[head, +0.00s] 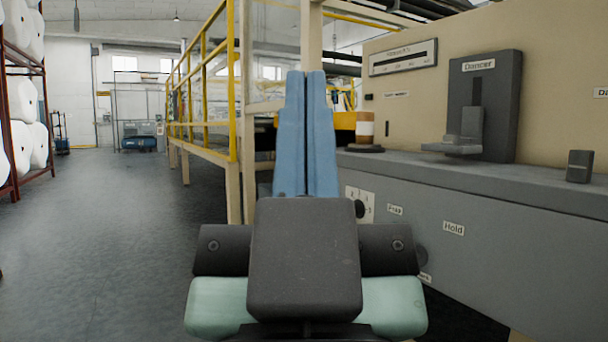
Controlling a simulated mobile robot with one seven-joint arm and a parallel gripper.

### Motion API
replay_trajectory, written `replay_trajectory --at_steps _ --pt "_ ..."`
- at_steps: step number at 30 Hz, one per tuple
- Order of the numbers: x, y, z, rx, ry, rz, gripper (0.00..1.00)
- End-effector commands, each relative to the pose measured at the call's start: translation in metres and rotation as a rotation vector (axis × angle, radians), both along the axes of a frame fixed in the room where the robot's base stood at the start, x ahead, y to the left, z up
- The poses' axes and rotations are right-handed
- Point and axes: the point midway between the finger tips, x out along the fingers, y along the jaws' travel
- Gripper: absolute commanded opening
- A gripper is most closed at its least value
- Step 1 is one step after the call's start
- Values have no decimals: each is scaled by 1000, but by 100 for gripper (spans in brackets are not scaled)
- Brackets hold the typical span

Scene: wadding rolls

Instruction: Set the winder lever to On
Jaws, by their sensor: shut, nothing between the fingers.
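My gripper (306,78) points forward in the middle of the head view. Its two blue fingers are pressed together and hold nothing. No lever labelled as the winder lever can be made out. On the machine at the right, a dark upright panel labelled "Dancer" (507,90) carries a grey lever-like block (466,132). A white plate (352,200) with a dark round knob (360,209) is on the machine's front, partly hidden behind my gripper. My gripper appears apart from all of these.
The grey machine ledge (470,172) runs along the right, with a small dark block (580,166) on it. A "Hold" label (453,228) is on its front. A yellow railing (202,75) stands behind left. White rolls (22,98) fill a rack at far left. The floor (120,230) there is clear.

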Motion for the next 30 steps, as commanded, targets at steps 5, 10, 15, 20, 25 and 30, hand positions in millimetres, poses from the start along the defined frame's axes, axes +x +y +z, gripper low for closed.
replay_trajectory --at_steps 5,10,15,20,25,30 --pt "0 0 79 2 -1 2 0" --pt "0 0 136 3 -1 4 0" --pt "0 0 192 5 0 6 0" --pt "0 0 243 7 0 9 0" --pt "0 0 270 8 0 9 0" --pt "0 0 270 8 1 10 0"
